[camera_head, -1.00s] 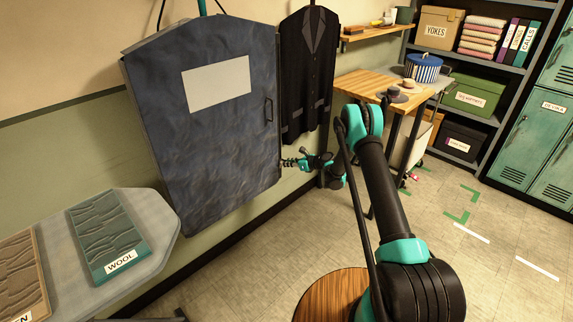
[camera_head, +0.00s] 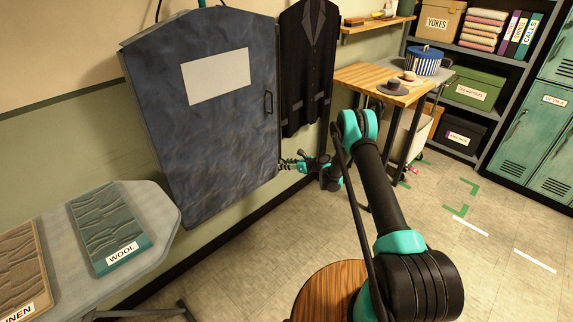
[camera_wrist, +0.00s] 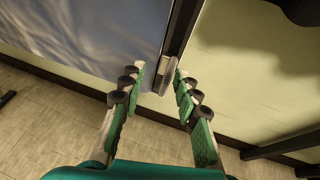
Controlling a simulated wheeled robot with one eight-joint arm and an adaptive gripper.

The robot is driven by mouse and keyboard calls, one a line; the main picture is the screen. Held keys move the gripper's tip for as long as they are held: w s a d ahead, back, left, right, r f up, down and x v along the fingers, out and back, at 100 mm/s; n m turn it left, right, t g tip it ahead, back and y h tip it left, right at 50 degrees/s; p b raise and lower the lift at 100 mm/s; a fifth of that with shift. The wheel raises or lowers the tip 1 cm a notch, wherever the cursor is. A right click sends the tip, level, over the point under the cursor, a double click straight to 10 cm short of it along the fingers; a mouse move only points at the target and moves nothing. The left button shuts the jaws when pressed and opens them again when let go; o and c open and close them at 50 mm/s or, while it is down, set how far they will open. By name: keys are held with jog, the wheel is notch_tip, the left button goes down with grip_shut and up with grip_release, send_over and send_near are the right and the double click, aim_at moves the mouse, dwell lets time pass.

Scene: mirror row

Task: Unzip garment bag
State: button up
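The dark blue garment bag (camera_head: 222,145) hangs on the wall with a blank pale panel near its top. A dark loop handle (camera_head: 268,103) is on its right side. My gripper (camera_head: 285,165) is at the bag's lower right edge. In the wrist view my gripper (camera_wrist: 159,78) is open, its green-padded fingers apart. A small grey tab (camera_wrist: 171,74), which looks like the zip pull, hangs on the dark strip along the bag's edge. It appears between the fingertips, nearer the right one. I cannot see contact with either finger.
A dark jacket (camera_head: 305,70) hangs just right of the bag. An ironing board (camera_head: 165,215) with fabric samples stands at the lower left. A wooden round stool top (camera_head: 325,295) is below my arm. A wooden table (camera_head: 365,78) with hats is behind.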

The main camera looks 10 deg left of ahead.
jog(key=shift+w+d+r, duration=0.1)
jog(key=shift+w, duration=0.05)
dwell(0.3)
jog(key=shift+d, duration=0.1)
jog(key=v, duration=1.1)
jog(key=shift+s+d, duration=0.3)
jog(key=shift+r, duration=0.15)
